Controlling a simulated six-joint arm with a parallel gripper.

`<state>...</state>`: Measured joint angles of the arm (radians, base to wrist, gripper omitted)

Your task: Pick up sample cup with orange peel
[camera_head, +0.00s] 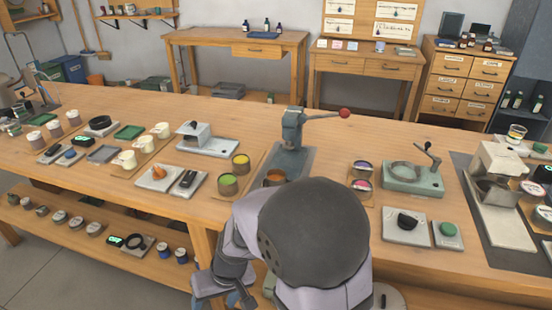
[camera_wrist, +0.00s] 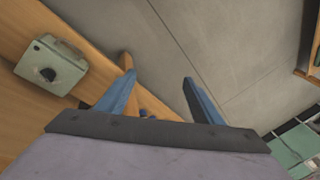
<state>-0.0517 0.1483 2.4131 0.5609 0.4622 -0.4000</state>
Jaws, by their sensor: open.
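In the head view, a cup with an orange-brown top (camera_head: 274,176) stands by the base of the lever press, partly hidden behind my arm. Two similar cups stand left of it, one with yellow contents (camera_head: 241,162) and one with yellow-green contents (camera_head: 228,184). I cannot tell for certain which cup holds orange peel. My gripper (camera_wrist: 158,80) is open in the wrist view, with its two blue fingers apart and nothing between them. It is low at the bench's front side, away from the cups.
The lever press (camera_head: 292,135) with a red knob stands behind my arm. A grey-green crank device (camera_head: 412,178) and trays stand to the right; white cups (camera_head: 162,130) stand to the left. A lower shelf (camera_head: 110,238) holds jars. The wrist view shows floor (camera_wrist: 215,45) and a grey-green box (camera_wrist: 50,68).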

